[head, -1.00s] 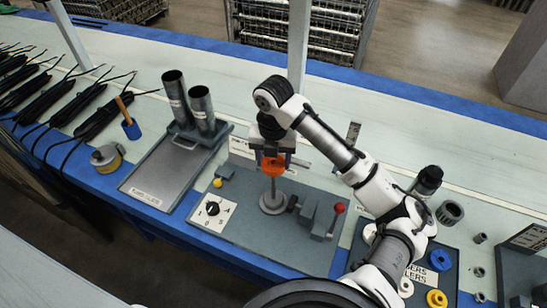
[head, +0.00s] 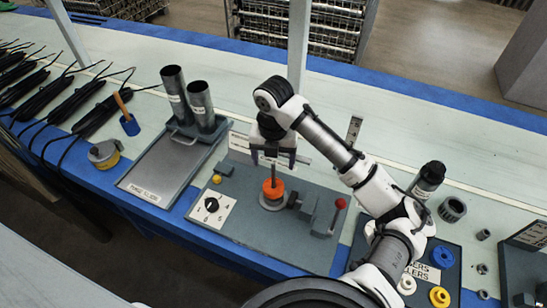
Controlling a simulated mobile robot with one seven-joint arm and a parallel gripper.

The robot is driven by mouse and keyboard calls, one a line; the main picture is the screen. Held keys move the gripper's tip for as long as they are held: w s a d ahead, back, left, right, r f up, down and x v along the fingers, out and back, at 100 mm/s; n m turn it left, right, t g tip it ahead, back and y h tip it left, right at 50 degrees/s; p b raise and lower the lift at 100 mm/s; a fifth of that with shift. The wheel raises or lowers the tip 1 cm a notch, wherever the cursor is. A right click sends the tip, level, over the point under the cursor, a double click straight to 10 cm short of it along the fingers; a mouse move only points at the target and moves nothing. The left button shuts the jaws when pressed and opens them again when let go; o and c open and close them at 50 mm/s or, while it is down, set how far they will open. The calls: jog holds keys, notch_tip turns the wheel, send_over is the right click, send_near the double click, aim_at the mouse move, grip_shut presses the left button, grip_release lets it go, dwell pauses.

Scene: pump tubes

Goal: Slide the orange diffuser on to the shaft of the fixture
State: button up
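The orange diffuser (head: 273,189) sits low around the upright shaft (head: 274,171), just above the round grey base (head: 272,203) of the fixture. The fixture stands on a grey plate (head: 240,226) in the middle of the bench. My gripper (head: 273,162) is above the diffuser, near the upper part of the shaft. Its two fingers are spread on either side of the shaft, apart from the diffuser, and hold nothing. The top of the shaft is partly hidden by the gripper.
A clamp block with a red-knobbed lever (head: 340,204) stands right of the shaft. A dial panel (head: 211,210) is at the left. A tray (head: 158,174) with two metal tubes (head: 201,107) lies further left. Blue (head: 442,258) and yellow (head: 438,297) parts lie lower right.

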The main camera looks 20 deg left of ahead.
jog(key=shift+o, duration=0.3)
notch_tip(320, 180, up, 14)
jog(key=shift+b, duration=0.4)
jog(key=shift+f, duration=0.1)
dwell(0.8)
